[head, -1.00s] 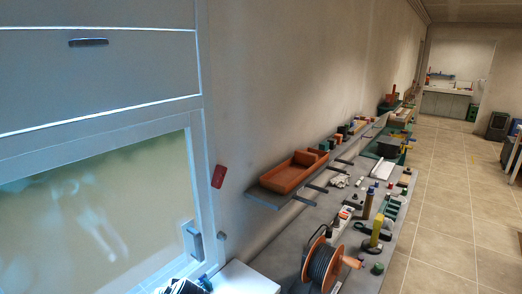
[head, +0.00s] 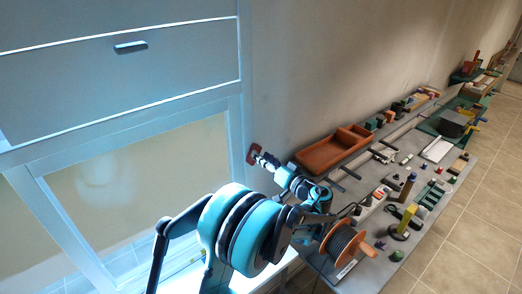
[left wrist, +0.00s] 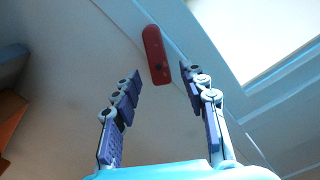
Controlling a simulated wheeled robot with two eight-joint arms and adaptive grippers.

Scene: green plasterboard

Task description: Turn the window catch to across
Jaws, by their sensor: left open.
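The red window catch (head: 252,156) is on the upright strip at the right side of the window. In the left wrist view the catch (left wrist: 154,52) is a long, rounded red bar with a dark spot near its lower end, standing nearly upright and slightly tilted. My left gripper (head: 262,159) is at the catch in the head view and hides part of it. In the left wrist view my left gripper (left wrist: 158,77) is open, with one finger on each side of the catch's lower part. I cannot tell whether a finger touches it. My right gripper is not in view.
The window pane (head: 150,172) is left of my arm. Tiled floor (head: 470,235) is clear at right.

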